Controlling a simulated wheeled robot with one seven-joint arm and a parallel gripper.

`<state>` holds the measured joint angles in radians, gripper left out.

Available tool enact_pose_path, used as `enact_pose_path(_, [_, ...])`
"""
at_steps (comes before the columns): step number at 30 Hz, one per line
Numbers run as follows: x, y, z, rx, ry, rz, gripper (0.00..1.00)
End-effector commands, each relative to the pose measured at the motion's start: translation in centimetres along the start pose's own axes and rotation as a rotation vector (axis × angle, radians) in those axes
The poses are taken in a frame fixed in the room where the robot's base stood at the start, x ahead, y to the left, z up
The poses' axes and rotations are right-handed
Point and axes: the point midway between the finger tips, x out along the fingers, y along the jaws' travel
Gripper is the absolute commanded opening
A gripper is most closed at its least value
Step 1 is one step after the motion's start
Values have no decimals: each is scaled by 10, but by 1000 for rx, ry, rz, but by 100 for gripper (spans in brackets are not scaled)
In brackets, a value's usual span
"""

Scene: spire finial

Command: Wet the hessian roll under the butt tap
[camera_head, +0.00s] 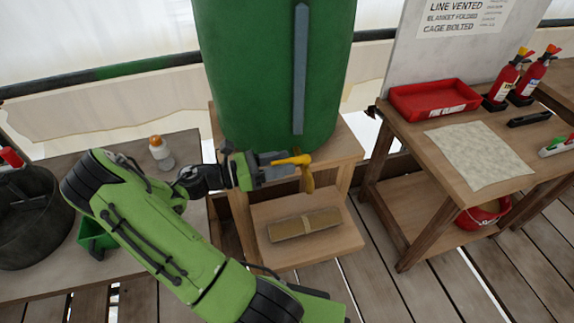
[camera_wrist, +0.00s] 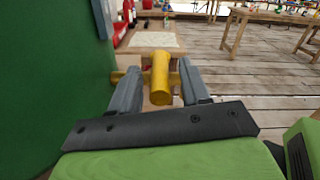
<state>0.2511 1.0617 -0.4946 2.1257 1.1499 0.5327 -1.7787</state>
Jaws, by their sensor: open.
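The hessian roll (camera_head: 303,225) lies flat on the lower shelf of the wooden stand, tan with a lighter band around it. The green water butt (camera_head: 255,75) stands on the stand above. Its yellow tap (camera_head: 292,160) sticks out low on the butt, with a brownish part hanging down above the shelf. My gripper (camera_head: 278,167) is at the tap. In the wrist view, my open gripper (camera_wrist: 163,88) has one finger on each side of the yellow tap (camera_wrist: 160,78). I cannot tell whether the fingers touch it. I see no water running.
A bench at right holds a red tray (camera_head: 434,99), a pale cloth (camera_head: 480,153) and two fire extinguishers (camera_head: 507,80). A red bucket (camera_head: 482,214) stands under it. A left table holds a white bottle (camera_head: 161,153) and a dark pot (camera_head: 30,215).

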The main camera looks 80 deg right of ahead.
Motion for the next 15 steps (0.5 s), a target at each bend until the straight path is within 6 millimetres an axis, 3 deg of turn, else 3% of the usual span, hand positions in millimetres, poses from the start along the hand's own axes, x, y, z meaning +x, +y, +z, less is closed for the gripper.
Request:
enact_pose_path(4, [16, 0, -1, 0, 1, -1, 46])
enact_pose_path(12, [18, 0, 0, 0, 1, 1, 46])
enact_pose_path(15, [18, 0, 0, 0, 1, 1, 31])
